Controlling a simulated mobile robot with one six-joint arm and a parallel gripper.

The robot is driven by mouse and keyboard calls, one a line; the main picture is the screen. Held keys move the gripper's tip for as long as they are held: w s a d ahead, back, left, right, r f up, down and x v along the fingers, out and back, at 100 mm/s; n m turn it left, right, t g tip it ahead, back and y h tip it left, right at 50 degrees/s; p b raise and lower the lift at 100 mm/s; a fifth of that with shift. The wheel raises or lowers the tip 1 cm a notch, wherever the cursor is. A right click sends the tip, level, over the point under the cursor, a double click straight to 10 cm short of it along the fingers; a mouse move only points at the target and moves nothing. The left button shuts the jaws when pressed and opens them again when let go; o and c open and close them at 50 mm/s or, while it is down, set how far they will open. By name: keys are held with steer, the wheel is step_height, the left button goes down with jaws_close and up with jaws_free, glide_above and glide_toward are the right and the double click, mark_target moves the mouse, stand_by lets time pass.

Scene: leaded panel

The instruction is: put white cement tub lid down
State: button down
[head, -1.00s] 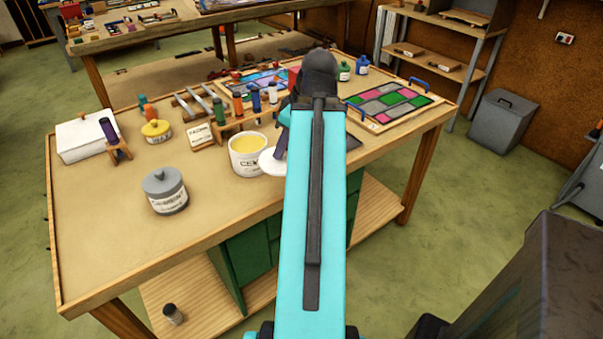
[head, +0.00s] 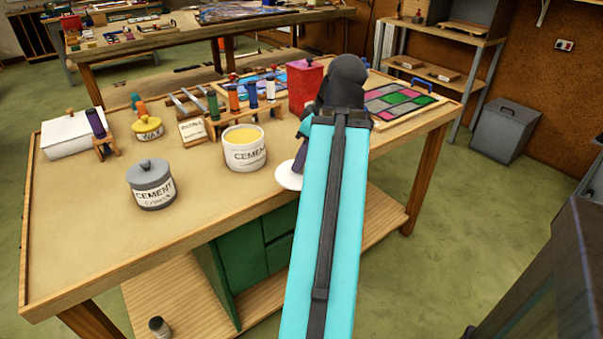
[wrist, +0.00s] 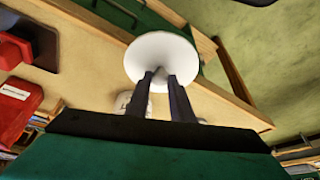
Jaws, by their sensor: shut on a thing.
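The white cement tub lid (head: 288,177) is a round white disc, seen partly behind my arm near the front edge of the workbench. In the wrist view the lid (wrist: 160,58) sits at the tips of my gripper (wrist: 163,77), whose two dark fingers are shut on it. In the head view my gripper (head: 300,160) is mostly hidden by my turquoise arm. The white cement tub (head: 245,153) stands open to the left of the lid, with yellowish contents showing. I cannot tell whether the lid touches the bench.
A grey lidded cement tub (head: 151,186) stands at the front left of the workbench (head: 90,235). A red box (head: 304,88), a bottle rack (head: 240,118) and a coloured glass panel (head: 405,103) are behind. Bare bench lies between the two tubs and along the front.

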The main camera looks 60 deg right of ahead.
steer(key=shift+s+d+f+b, duration=0.15)
steer(key=shift+s+f+b, duration=0.2)
steer(key=shift+f+b, duration=0.2)
steer(key=shift+s+d+f+b, duration=0.15)
steer(key=shift+s+f+b, duration=0.2)
steer(key=shift+f+b, duration=0.2)
steer(key=shift+w+d+r, duration=0.1)
steer(key=shift+w+d+r+p, duration=0.1)
steer(key=shift+w+d+p, duration=0.3)
steer(key=shift+p, duration=0.8)
steer(key=d+p, duration=0.1)
steer(key=p, duration=0.1)
steer(key=w+d+p, duration=0.1)
steer(key=p, duration=0.1)
steer(key=w+d+p, duration=0.1)
steer(key=p, duration=0.2)
steer(key=shift+w+d+f, duration=0.1)
steer(key=shift+d+f, duration=0.15)
steer(key=d+p, duration=0.1)
steer(key=p, duration=0.3)
steer(key=shift+w+d, duration=0.1)
steer(key=shift+w, duration=0.3)
steer(key=d+p, duration=0.1)
steer(key=p, duration=0.3)
steer(key=shift+w+f, duration=0.15)
steer(key=shift+w, duration=0.2)
